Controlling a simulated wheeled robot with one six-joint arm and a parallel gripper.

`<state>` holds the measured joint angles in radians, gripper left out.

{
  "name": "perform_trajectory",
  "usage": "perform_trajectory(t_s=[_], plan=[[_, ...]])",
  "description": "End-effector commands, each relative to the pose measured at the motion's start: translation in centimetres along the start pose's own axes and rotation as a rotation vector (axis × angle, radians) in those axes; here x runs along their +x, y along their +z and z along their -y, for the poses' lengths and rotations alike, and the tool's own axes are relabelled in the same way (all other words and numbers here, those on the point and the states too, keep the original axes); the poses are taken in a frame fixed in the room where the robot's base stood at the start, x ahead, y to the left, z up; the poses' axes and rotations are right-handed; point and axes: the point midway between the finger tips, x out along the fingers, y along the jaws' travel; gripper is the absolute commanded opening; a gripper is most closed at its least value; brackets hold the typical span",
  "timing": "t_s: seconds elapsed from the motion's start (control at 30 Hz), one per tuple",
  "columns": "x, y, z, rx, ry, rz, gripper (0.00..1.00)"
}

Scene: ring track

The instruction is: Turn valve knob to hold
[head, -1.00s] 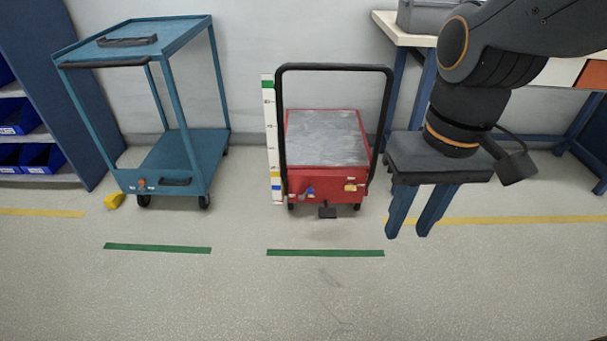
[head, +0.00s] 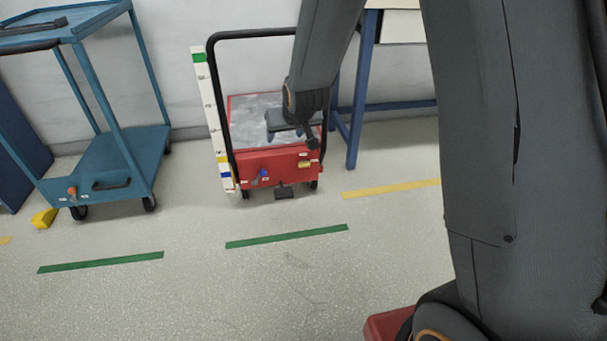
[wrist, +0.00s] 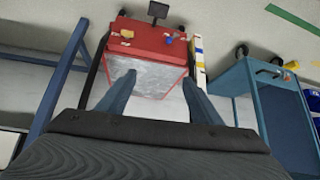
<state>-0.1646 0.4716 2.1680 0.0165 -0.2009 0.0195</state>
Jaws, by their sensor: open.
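A red lift cart (head: 280,166) with a grey top plate (head: 246,112) and black handle stands by the wall. Its front panel carries a blue knob (head: 263,175) at left-centre and a yellow knob (head: 304,163) at right. Labels are too small to read, so I cannot tell which is the valve knob. The wrist view shows the panel upside down, with the yellow knob (wrist: 127,33) and the blue knob (wrist: 169,40). My gripper (head: 285,136) is open and empty, in front of the grey plate in the picture and apart from both knobs. Its fingers spread wide in the wrist view (wrist: 160,93).
A white scale post (head: 212,115) stands left of the cart. A black pedal (head: 284,192) is at its foot. A blue trolley (head: 110,165) with a yellow wedge (head: 44,218) is further left. A workbench leg (head: 362,100) is close right. The floor in front is clear.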

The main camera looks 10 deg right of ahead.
Motion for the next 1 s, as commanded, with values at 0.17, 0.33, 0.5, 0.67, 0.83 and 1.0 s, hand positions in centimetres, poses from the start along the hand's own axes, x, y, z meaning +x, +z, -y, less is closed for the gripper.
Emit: perform_trajectory(t_s=[0.17, 0.33, 0.5, 0.67, 0.83, 1.0], plan=[[10.8, -0.4, -2.9, 0.019, 0.029, -0.176, 0.59], [19.1, 0.3, -5.7, 0.03, 0.056, -0.352, 0.59], [26.0, 2.8, -8.5, 0.037, 0.084, -0.528, 0.59], [30.7, 6.2, -10.8, 0.04, 0.108, -0.684, 0.59], [33.2, 9.5, -12.3, 0.04, 0.126, -0.804, 0.59], [33.9, 10.9, -12.9, 0.04, 0.135, -0.861, 0.59]])
